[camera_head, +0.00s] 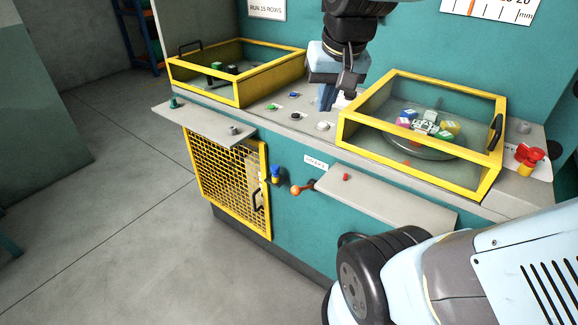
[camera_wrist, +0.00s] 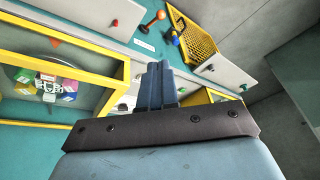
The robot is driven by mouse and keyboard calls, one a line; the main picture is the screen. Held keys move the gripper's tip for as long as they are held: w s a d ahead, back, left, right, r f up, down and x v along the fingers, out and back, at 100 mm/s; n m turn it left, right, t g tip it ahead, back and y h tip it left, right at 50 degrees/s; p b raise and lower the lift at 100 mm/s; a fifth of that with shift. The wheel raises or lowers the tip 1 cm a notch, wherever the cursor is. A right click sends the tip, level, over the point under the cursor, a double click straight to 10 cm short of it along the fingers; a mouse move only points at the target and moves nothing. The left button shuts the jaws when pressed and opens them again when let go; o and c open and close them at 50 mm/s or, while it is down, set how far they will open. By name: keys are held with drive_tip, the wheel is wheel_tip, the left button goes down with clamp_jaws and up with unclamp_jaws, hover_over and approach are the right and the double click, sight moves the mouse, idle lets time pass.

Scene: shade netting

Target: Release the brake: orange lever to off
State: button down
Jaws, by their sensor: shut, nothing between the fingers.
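The orange lever's ball knob (camera_head: 296,190) is on the teal front panel, left of a grey shelf, with a short dark arm running to its right. The lever also shows at the top of the wrist view (camera_wrist: 159,16). A small white label (camera_head: 315,162) is just above it; its print is too small to read. My gripper (camera_head: 326,104) is shut and empty, above the console's top between the two yellow-framed boxes, well above and behind the lever. Its blue-grey fingers are together in the wrist view (camera_wrist: 158,68). Nothing touches the lever.
Right of the lever, a grey shelf (camera_head: 400,201) with a red button juts out. Left are a blue knob (camera_head: 276,174) and a yellow mesh door (camera_head: 225,180). Yellow-framed boxes (camera_head: 480,190) flank my gripper. The floor in front is clear.

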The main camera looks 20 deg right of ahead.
drive_tip(key=w+d+f+m+g+y, duration=0.1)
drive_tip(key=w+f+m+g, duration=0.7)
drive_tip(key=w+f, duration=1.1)
drive_tip(key=shift+w+d+f+m+y, duration=0.3)
drive_tip(key=shift+w+d, duration=0.15)
drive_tip(key=shift+d, duration=0.1)
hover_over(303, 189)
drive_tip(key=a, duration=0.2)
wheel_tip(303, 189, down, 13)
drive_tip(key=shift+w, duration=0.2)
